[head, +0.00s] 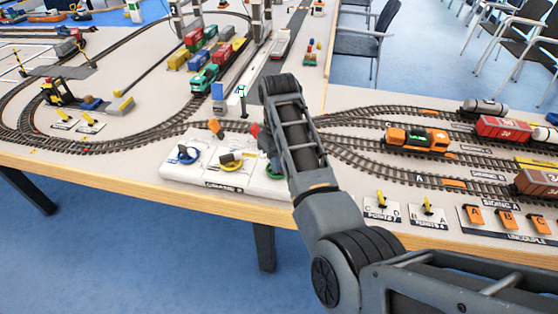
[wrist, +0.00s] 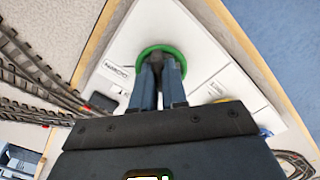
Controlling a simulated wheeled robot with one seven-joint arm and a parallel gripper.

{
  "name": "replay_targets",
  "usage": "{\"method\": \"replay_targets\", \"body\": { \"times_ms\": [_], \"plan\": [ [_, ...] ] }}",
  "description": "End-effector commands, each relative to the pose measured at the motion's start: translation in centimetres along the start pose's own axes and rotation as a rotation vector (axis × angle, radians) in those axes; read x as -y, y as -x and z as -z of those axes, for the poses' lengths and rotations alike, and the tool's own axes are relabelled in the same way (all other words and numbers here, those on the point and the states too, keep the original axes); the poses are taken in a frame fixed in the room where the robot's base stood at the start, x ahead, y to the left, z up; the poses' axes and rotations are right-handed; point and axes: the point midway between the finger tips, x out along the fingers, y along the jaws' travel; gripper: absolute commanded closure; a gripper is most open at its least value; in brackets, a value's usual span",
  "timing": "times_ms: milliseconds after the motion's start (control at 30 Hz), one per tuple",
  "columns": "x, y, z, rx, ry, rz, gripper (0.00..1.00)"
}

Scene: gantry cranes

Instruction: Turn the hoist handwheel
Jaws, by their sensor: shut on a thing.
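A white control panel (head: 215,178) sits at the table's front edge with blue, yellow and green handwheels in a row. The green handwheel (wrist: 172,50) shows as a ring in the wrist view; in the head view my arm hides most of it. A label plate (wrist: 117,70) lies beside it, its lettering hard to read. My gripper (wrist: 160,66) points down at the green wheel, its fingers shut on part of it. In the head view my arm hides the fingers. The yellow handwheel (head: 231,160) and blue handwheel (head: 184,154) stand to the left, apart from my gripper.
Model tracks (head: 150,135) curve behind the panel. An orange locomotive (head: 417,139) stands on the right-hand tracks. Points levers (head: 427,205) and orange switches (head: 507,220) stand along the front right. The wooden table edge (head: 120,189) runs close in front of the panel.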

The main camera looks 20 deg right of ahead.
Motion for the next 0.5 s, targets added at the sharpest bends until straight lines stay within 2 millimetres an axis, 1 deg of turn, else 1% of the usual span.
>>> {"method": "replay_targets", "body": {
  "times_ms": [267, 500],
  "plan": [
    [0.07, 0.15, 0.01, 0.000, -0.036, 0.001, 1.00],
    [0.18, 0.33, 0.04, 0.001, -0.171, 0.001, 1.00]
  ]
}}
